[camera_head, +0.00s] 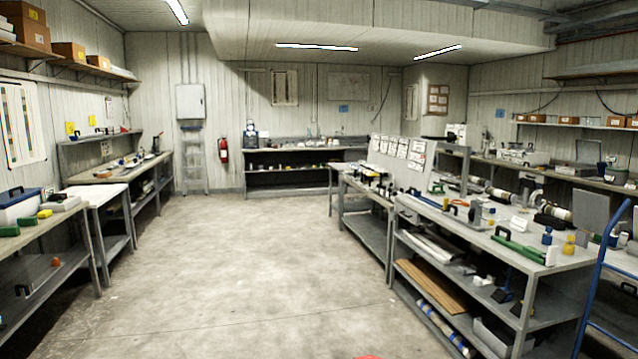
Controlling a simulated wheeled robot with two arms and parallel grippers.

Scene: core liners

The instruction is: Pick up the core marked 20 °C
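Several pale, tube-shaped pieces that look like cores lie on the right-hand workbench (480,228). One pale tube (502,195) lies near the middle of the bench, and another pale tube with a dark section (556,211) lies further right. No 20 °C mark can be read at this size, so I cannot tell which piece bears it. Neither of my grippers is in view, and the benches are well away from me across the floor.
Open concrete floor (230,260) fills the middle of the room. Left benches include a white table (97,194). A blue hand-truck frame (603,262) stands at the right edge. A back bench (300,158) and a red fire extinguisher (223,150) are at the far wall.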

